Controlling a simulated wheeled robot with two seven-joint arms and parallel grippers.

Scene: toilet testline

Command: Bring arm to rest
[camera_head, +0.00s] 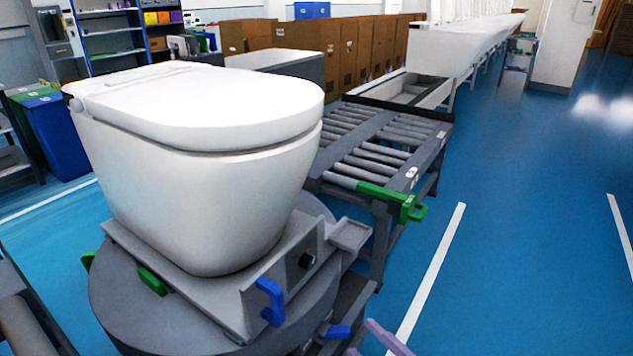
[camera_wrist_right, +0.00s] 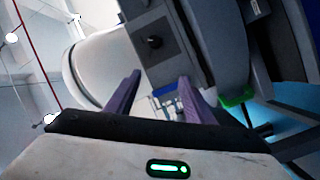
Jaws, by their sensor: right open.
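My right gripper (camera_head: 378,340) shows only by its purple fingertips at the bottom edge of the head view, right of the turntable. In the right wrist view its two purple fingers (camera_wrist_right: 158,100) stand apart with nothing held between them. A white toilet (camera_head: 200,150) with its lid shut stands upright on a grey plate (camera_head: 245,290) on a round grey turntable (camera_head: 130,310). A blue handle (camera_head: 270,301) sticks up at the plate's front, beside a black knob (camera_head: 306,261). The gripper is apart from these. My left gripper is not in view.
A roller conveyor (camera_head: 385,150) with a green latch (camera_head: 400,200) runs behind the turntable to the right. Blue bins (camera_head: 55,130) and a shelf (camera_head: 110,35) stand at the left. Cardboard boxes (camera_head: 330,45) line the back. The blue floor (camera_head: 530,220) at the right is clear.

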